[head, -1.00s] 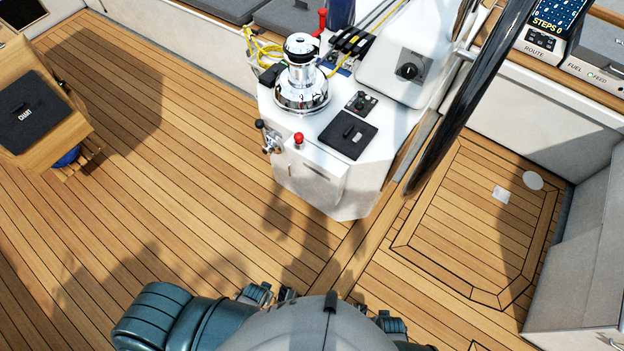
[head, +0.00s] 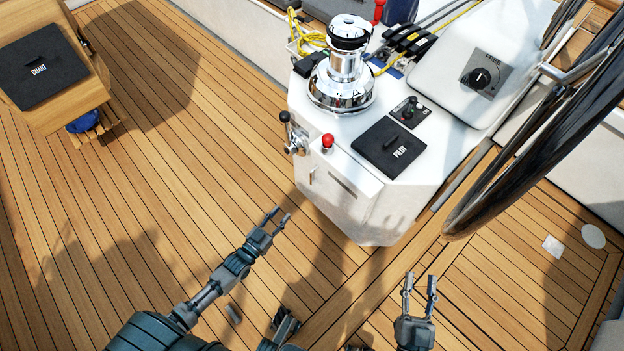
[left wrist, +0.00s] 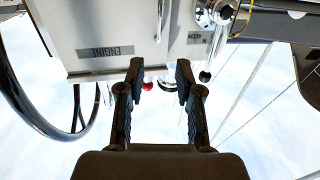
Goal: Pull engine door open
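The engine door (head: 335,200) is the white front panel of the pedestal and looks shut. It has a small vertical handle (head: 312,175) at its left edge. The left wrist view shows the door upside down, with its ENGINE label (left wrist: 105,51) and the metal handle (left wrist: 159,22). My left gripper (head: 279,214) is open and empty, short of the door and to the lower left of the handle. Its spread fingers (left wrist: 160,70) also show in the left wrist view. My right gripper (head: 420,279) is open and empty over the deck, to the lower right of the pedestal.
A red-knobbed lever (head: 327,142) stands above the door, and a black-knobbed lever (head: 285,118) projects left of it. A chrome winch (head: 342,85) tops the pedestal. The black steering wheel (head: 530,150) is at right. The wooden deck (head: 170,170) at left is clear.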

